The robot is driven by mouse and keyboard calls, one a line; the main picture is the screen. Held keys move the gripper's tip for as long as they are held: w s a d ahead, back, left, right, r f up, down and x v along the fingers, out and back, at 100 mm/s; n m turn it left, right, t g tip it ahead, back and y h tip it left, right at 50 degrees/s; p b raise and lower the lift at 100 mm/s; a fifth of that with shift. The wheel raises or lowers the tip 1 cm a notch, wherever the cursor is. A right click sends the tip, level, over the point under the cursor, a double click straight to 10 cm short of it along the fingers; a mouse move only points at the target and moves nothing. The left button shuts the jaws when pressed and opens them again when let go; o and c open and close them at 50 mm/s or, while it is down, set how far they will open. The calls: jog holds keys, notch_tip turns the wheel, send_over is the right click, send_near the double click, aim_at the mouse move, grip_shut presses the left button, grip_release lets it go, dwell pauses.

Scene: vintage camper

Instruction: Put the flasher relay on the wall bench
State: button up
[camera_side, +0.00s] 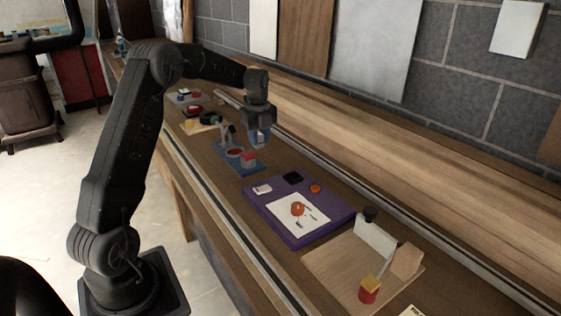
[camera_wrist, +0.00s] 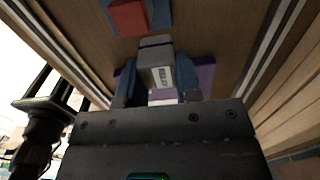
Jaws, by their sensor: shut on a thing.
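My gripper (camera_side: 259,138) is shut on a small grey box with a pale printed label, which looks like the flasher relay (camera_wrist: 156,66). In the wrist view the box sits between the two bluish fingers of my gripper (camera_wrist: 158,88). In the side view the gripper points down above the work surface, just behind the blue mat, and mostly hides the box. The wall bench appears to be the long pale wooden surface (camera_side: 400,145) along the grey wall, to the right of my gripper; it looks bare.
A blue mat (camera_side: 222,148) below my gripper bears a red block (camera_side: 249,159). A purple tray (camera_side: 296,241) with a white card and small parts lies nearer the camera. A wooden board (camera_side: 327,262) with several blocks is at front right. A metal rail (camera_side: 330,163) runs along the bench side.

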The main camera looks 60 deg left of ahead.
send_over(281, 170)
notch_tip(281, 170, down, 4)
jog(key=shift+r, duration=0.1)
jog(key=shift+f, duration=2)
jog(key=shift+f, duration=0.1)
jog(key=shift+f, duration=0.1)
jog(key=o, duration=0.9)
